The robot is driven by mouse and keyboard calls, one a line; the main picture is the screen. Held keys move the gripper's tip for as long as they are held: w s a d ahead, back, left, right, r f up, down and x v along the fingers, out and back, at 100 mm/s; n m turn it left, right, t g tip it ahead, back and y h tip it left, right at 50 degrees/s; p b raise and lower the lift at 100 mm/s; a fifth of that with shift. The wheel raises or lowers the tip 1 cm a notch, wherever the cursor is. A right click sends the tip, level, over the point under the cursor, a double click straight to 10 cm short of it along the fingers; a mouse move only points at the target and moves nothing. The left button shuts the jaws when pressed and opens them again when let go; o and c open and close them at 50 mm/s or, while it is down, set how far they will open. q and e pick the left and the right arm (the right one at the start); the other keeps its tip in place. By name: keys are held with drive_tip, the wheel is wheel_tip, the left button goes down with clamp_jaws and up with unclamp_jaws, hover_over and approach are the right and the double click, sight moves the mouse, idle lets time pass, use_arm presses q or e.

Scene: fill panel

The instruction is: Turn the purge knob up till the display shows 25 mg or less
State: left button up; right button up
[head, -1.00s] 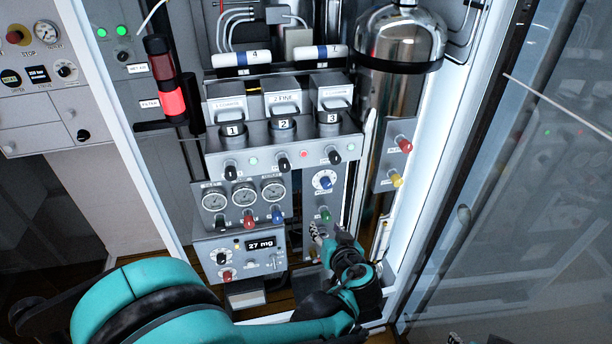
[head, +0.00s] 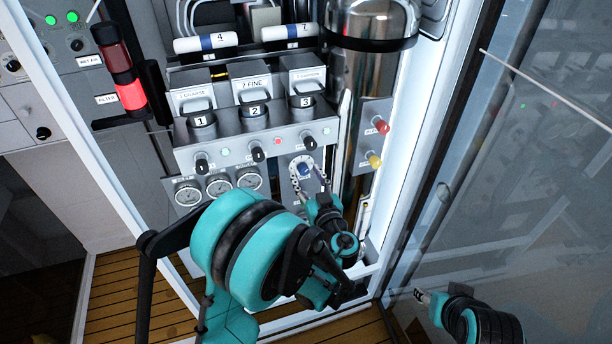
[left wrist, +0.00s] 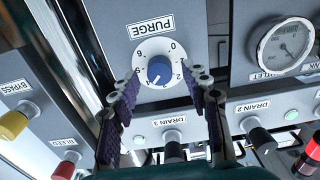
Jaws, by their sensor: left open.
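The purge knob (head: 304,169) is a blue knob on a round white dial on the grey panel. In the left wrist view the blue knob (left wrist: 160,70) sits under an upside-down PURGE label, with numbers around it. My left gripper (head: 310,181) is open in front of the dial. In the left wrist view its two purple-padded fingers (left wrist: 163,78) reach to the dial's edges, one on each side of the knob, without visibly gripping it. The mg display is hidden behind my left arm. My right gripper (head: 422,296) is at lower right, away from the panel.
Black drain knobs (head: 253,151) stand in a row above the dial. Red (head: 381,127) and yellow (head: 375,161) knobs are on the right, by a steel cylinder (head: 367,70). Gauges (head: 218,186) lie left of the dial. A glass door (head: 530,190) stands at right.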

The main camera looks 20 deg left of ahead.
use_arm(q)
drive_tip(key=shift+w+a, duration=0.2)
drive_tip(key=shift+w, duration=0.05)
drive_tip(key=shift+c, duration=0.4)
clamp_jaws()
drive_tip(key=shift+m, duration=0.3)
drive_tip(key=m+b, duration=0.1)
drive_tip(key=m, duration=0.2)
drive_tip(key=shift+d, duration=0.1)
drive_tip(key=m+b, duration=0.1)
drive_tip(key=m, duration=0.4)
drive_tip(key=shift+b, duration=0.35)
